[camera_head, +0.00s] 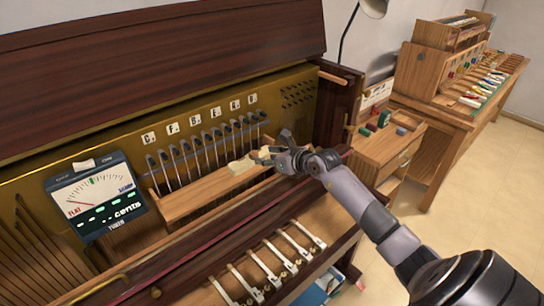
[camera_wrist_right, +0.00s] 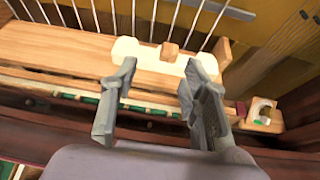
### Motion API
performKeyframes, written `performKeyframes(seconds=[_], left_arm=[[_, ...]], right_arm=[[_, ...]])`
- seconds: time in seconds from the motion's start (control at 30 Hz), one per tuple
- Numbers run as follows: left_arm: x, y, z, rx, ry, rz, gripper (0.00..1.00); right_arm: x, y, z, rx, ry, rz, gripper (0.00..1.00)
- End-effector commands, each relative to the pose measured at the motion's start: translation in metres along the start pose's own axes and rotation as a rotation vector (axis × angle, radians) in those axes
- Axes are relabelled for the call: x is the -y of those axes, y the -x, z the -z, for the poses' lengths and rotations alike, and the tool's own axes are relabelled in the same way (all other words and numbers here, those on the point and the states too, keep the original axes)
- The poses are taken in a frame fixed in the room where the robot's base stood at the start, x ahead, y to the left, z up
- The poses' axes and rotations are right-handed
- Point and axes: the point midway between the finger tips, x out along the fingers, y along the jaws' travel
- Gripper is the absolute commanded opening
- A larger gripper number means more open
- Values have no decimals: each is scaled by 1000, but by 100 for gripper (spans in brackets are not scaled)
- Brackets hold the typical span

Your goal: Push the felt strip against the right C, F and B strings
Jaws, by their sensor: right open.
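The cream felt strip (camera_head: 238,166) with a small wooden knob lies on a wooden ledge (camera_head: 190,202) below the strings, towards the ledge's right end. In the right wrist view the strip (camera_wrist_right: 137,52) lies along the ledge, close to the lower ends of several pale strings (camera_wrist_right: 153,20). My right gripper (camera_wrist_right: 160,72) is open, its two fingers apart at the strip's near edge; I cannot tell whether they touch it. In the head view the right gripper (camera_head: 274,148) is at the strip's right end. Letter tags (camera_head: 171,128), including C, F and B, sit above the strings. My left gripper is not in view.
A tuner meter (camera_head: 97,200) stands left of the ledge. A dark wooden rail and a row of white-topped levers (camera_head: 270,262) lie in front. A wooden cabinet (camera_head: 385,150) with small coloured pieces stands at right, with a bench (camera_head: 455,115) behind it.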

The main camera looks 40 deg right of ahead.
Motion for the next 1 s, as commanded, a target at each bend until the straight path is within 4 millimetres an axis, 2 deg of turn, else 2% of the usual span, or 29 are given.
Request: performKeyframes(seconds=[0.03, 0.13, 0.27, 0.7, 1.0], left_arm=[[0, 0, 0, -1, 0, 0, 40], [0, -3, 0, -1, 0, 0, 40], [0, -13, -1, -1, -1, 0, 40], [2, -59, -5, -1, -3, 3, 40], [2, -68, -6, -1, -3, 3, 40]], right_arm=[[8, 0, 1, -20, 21, 21, 42], [14, -2, 4, -40, 36, 38, 42], [14, -14, 7, -39, 35, 37, 42], [15, -74, 9, -36, 34, 34, 42], [16, -88, 8, -39, 34, 34, 42]])
